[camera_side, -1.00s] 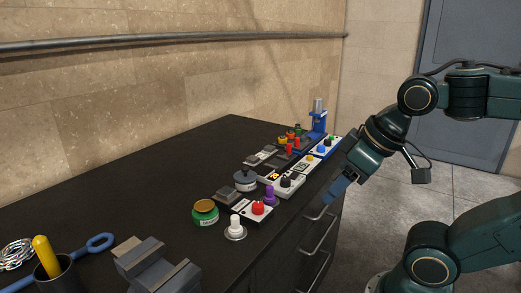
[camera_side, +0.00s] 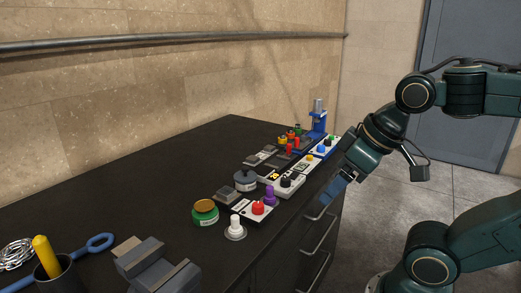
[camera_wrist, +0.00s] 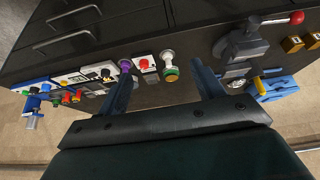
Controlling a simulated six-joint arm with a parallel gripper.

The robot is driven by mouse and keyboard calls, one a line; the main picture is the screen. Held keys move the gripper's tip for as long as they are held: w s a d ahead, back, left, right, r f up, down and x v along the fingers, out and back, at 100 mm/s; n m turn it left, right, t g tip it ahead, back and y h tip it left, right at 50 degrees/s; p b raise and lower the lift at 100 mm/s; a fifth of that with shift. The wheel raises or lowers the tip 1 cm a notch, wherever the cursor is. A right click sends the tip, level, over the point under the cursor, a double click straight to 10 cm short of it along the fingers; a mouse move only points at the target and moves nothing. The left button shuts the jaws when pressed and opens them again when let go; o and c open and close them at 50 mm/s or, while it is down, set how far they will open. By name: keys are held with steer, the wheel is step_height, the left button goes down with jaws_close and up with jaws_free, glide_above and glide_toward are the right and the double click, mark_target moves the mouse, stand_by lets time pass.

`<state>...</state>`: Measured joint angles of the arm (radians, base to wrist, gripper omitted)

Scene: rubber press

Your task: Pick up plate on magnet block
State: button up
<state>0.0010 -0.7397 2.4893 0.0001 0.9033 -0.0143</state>
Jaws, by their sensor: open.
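Another small flat grey piece (camera_side: 228,196) lies beside the panel with the red knob. I cannot tell which of these is the plate on the magnet block. My gripper (camera_side: 334,190) hangs off the bench's front edge, to the right of these pieces and apart from them. In the wrist view my gripper (camera_wrist: 165,72) is open, its two fingers wide apart with nothing held between them.
The black bench (camera_side: 130,190) carries a row of knob panels (camera_side: 285,184), a purple-topped part (camera_side: 269,195), a green jar (camera_side: 205,212), a white knob (camera_side: 235,229) and a blue press (camera_side: 318,118). A grey vise (camera_side: 150,262) stands nearest.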

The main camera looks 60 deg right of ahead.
steer(key=w+d+r+n+g, duration=0.1)
steer(key=w+r+n, duration=0.3)
steer(key=w, duration=0.5)
steer(key=n+g, duration=0.5)
steer(key=n, duration=0.8)
glide_above(226, 191)
step_height(226, 191, down, 8)
steer(key=shift+w+d+f+n, duration=0.1)
steer(key=shift+f+n, duration=0.15)
steer(key=shift+n, duration=0.05)
steer(key=shift+f, duration=4.3)
steer(key=shift+f, duration=0.1)
